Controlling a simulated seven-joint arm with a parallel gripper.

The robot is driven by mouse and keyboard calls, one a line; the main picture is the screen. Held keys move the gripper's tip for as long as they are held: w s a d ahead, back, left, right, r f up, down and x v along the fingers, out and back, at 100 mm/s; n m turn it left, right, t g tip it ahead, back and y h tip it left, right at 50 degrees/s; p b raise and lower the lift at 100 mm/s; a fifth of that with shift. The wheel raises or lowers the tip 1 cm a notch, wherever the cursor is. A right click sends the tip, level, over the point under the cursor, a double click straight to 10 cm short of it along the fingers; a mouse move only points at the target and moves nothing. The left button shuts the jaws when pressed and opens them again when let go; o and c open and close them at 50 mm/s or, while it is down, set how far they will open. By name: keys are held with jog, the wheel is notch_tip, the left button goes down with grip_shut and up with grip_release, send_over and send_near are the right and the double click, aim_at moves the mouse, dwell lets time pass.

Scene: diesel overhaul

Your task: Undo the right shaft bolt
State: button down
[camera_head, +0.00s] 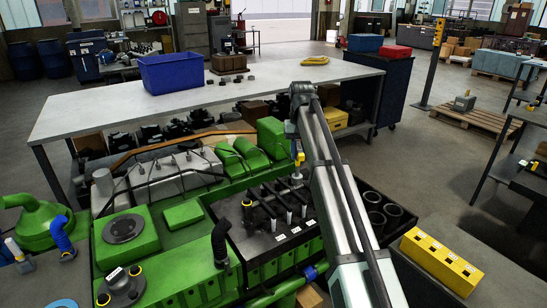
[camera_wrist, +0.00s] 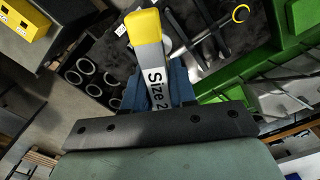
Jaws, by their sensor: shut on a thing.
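My gripper (camera_head: 295,138) is over the open black-decked bay (camera_head: 235,212) of the green engine (camera_head: 180,215). In the wrist view its blue fingers (camera_wrist: 160,90) are shut on a grey tool (camera_wrist: 152,55) with a yellow end and a label starting "Size 2". The same tool (camera_head: 299,155) shows in the head view, pointing down at the bay's far right part. Several dark upright parts with pale tops (camera_head: 278,212) stand in a row in the bay. The right shaft bolt cannot be made out; whether the tool touches it cannot be told.
A black elbow pipe (camera_head: 220,240) rises at the bay's near left. A long grey table (camera_head: 110,108) with a blue bin (camera_head: 170,72) stands behind the engine.

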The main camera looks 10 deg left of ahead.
jog(key=w+d+n, duration=0.3)
jog(key=w+n, duration=0.6)
jog(key=n, duration=0.1)
jog(key=w+d+n, duration=0.3)
jog(key=w+n, duration=0.6)
jog(key=n, duration=0.1)
jog(key=shift+r+n, duration=0.2)
jog(key=shift+n, duration=0.1)
